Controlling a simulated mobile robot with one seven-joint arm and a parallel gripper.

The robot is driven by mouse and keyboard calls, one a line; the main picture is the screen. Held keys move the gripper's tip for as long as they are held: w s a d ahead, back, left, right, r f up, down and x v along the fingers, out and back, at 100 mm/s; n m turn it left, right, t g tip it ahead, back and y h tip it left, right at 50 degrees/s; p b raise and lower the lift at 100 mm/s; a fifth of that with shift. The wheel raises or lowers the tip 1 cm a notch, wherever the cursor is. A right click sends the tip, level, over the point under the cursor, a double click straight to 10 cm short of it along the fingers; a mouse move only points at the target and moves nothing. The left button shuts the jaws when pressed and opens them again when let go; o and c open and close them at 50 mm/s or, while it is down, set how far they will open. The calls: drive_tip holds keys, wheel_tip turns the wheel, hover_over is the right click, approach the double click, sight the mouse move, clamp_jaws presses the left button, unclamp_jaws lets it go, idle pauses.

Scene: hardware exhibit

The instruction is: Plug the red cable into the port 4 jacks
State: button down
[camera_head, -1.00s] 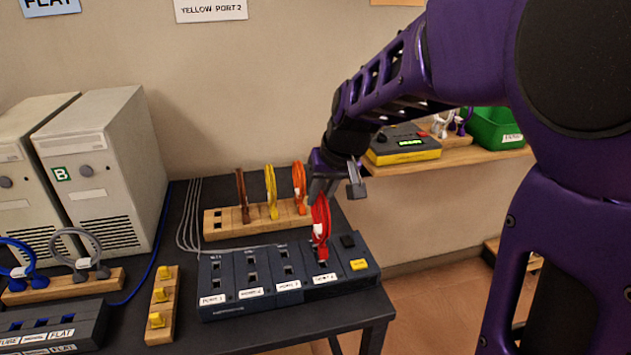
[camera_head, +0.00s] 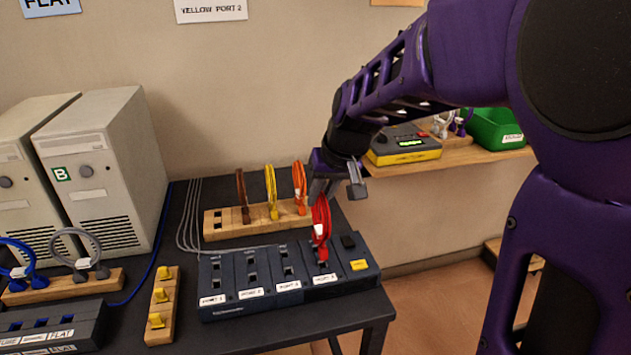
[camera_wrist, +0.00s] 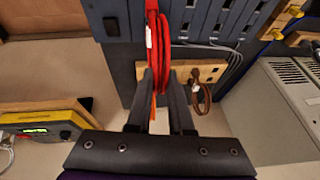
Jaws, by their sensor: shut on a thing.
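The red cable (camera_head: 321,222) is a looped bundle with a white tag. My gripper (camera_head: 330,190) is shut on its upper part, and the cable hangs below the fingers. In the wrist view the red cable (camera_wrist: 164,35) runs between the two fingers (camera_wrist: 161,85). Its lower end meets the rightmost labelled column of the dark port box (camera_head: 240,310), the port 4 column. I cannot tell how deep the plugs sit; the cable and its red ends hide the jacks. The jacks of the other columns look empty.
A wooden rack (camera_head: 262,222) behind the box holds brown, yellow and orange cables. A yellow button (camera_head: 359,265) and a black piece sit right of port 4. A wooden strip with yellow knobs (camera_head: 160,309) stands left. Grey computer towers (camera_head: 105,165) stand at the back left.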

drive_tip(key=shift+f+b, duration=0.45)
drive_tip(key=shift+f, duration=0.6)
idle(1.8)
drive_tip(key=shift+c, duration=0.5)
unclamp_jaws()
idle(0.6)
drive_tip(key=shift+p+v, duration=2.1)
drive_tip(key=shift+v, duration=1.7)
